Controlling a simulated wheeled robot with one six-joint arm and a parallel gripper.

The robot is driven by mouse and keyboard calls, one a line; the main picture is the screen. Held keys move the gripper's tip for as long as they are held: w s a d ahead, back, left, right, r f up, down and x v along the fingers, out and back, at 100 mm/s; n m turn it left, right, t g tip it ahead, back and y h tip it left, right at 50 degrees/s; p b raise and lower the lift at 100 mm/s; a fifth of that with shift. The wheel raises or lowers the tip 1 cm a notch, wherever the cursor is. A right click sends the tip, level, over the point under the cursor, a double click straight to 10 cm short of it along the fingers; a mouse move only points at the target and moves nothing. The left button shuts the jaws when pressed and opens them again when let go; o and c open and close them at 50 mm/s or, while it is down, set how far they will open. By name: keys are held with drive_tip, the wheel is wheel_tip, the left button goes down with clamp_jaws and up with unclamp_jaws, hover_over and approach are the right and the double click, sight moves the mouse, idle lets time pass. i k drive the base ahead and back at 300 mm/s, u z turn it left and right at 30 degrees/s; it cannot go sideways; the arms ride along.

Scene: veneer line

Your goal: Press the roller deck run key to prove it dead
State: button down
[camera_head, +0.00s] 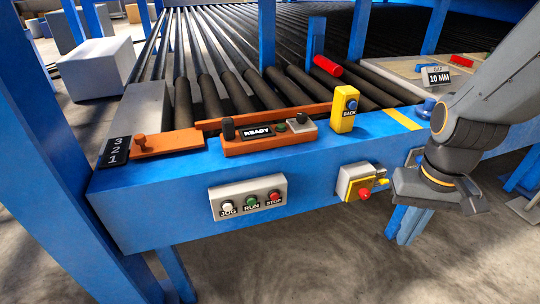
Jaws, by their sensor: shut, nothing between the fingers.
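The green RUN key (251,201) sits between the white JOG key (228,205) and the red STOP key (274,196) on a grey button box (240,188). The box is fixed to the front face of the blue roller deck frame (150,217). My gripper (468,206) is at the right, in front of the frame, well to the right of the RUN key and apart from it. It is shut and empty, and its fingertips are hard to make out.
A red knob on a yellow and grey box (357,186) stands out from the frame between the button box and my gripper. Above are an orange READY panel (240,146), a yellow BACK post (344,108) and an orange lever (165,143). Black rollers (240,95) lie behind. The floor in front is clear.

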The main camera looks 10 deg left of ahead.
sight(251, 201)
drive_tip(key=u, duration=1.2)
